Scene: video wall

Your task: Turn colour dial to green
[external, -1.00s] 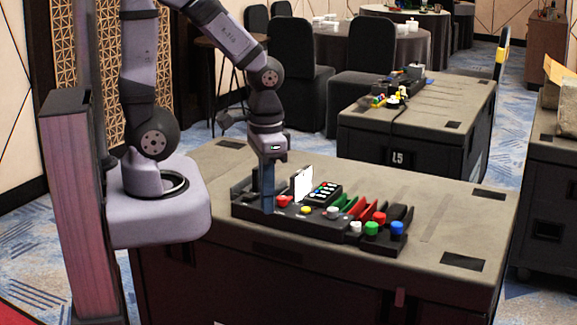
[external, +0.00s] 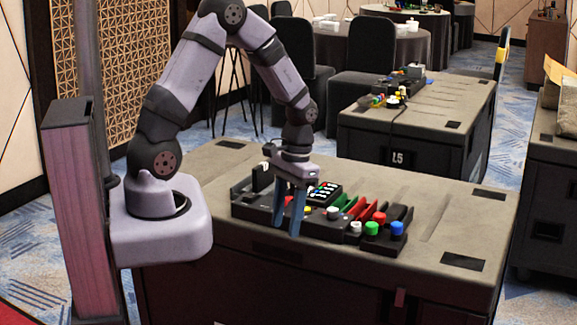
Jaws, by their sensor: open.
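A long black console (external: 250,208) lies on a dark case. It carries a grey-white knob (external: 333,212) near its middle. Toward its right end are a white knob (external: 356,227), a green knob (external: 372,228), a red knob (external: 379,217) and a blue knob (external: 397,228). I cannot tell which part is the colour dial or where any dial points. My gripper (external: 287,230) is open and empty, its two blue fingers pointing down at the console's front edge, left of the grey-white knob. The fingers hide part of the console; contact with it is unclear.
The case top (external: 440,215) is clear at the right. A second case (external: 430,125) with similar parts stands behind.

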